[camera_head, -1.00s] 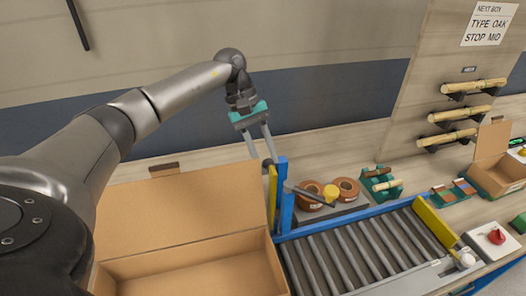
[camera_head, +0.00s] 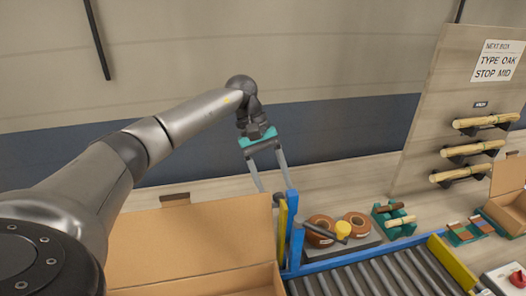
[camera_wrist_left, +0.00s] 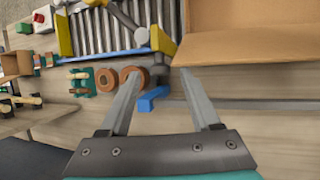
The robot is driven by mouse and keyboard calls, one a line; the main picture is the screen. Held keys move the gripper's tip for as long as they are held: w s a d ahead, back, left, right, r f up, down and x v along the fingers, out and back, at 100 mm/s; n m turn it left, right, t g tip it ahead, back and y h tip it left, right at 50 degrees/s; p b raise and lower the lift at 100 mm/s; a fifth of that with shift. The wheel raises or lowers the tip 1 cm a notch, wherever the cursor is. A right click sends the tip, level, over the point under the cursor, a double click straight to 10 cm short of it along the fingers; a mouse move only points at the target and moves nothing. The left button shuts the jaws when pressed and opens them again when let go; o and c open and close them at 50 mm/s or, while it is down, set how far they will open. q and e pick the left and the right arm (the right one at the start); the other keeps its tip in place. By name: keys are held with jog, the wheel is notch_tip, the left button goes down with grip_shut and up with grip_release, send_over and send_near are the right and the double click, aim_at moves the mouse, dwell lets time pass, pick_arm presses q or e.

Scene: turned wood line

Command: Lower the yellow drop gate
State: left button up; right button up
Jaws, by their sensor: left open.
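A yellow gate panel (camera_head: 283,216) stands upright beside a blue post (camera_head: 292,205), between the roller conveyor and the open cardboard box. A grey lever with a yellow knob (camera_head: 342,229) sticks out to the right from near the post. My left gripper (camera_head: 274,188) is open and empty, fingers pointing down, just above and behind the post. It touches nothing that I can make out. My right gripper is not in view.
The open box (camera_head: 190,240) stands left of the conveyor (camera_head: 370,275). Another yellow bar (camera_head: 453,263) lies across the conveyor's right side. Tape rolls (camera_head: 357,223) and a green rack (camera_head: 393,221) sit behind. A panel with wooden rods (camera_head: 472,149) stands at right.

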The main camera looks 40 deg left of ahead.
pick_arm(q)
jog(key=v, duration=1.3)
jog(key=shift+r, duration=0.25)
jog(key=shift+a, duration=0.1)
jog(key=shift+w+f, duration=0.1)
jog(key=shift+w, duration=0.05)
jog(key=shift+c, duration=0.9)
jog(key=w+f, duration=0.1)
jog(key=w+d+y, duration=0.1)
jog(key=w+f+g+y+b, duration=0.1)
jog(key=shift+w+d+f, duration=0.15)
jog(key=shift+w+f, duration=0.15)
jog(key=shift+f, duration=0.05)
jog(key=c, duration=0.6)
jog(key=shift+w+f+y, duration=0.15)
jog(key=shift+w+y, duration=0.2)
jog(key=shift+y, duration=0.45)
grip_shut()
jog(key=s+d+f, duration=0.3)
jog(key=d+f, duration=0.1)
jog(key=f, duration=0.6)
jog(key=shift+s+d+p, duration=0.2)
jog(key=shift+s+p, duration=0.2)
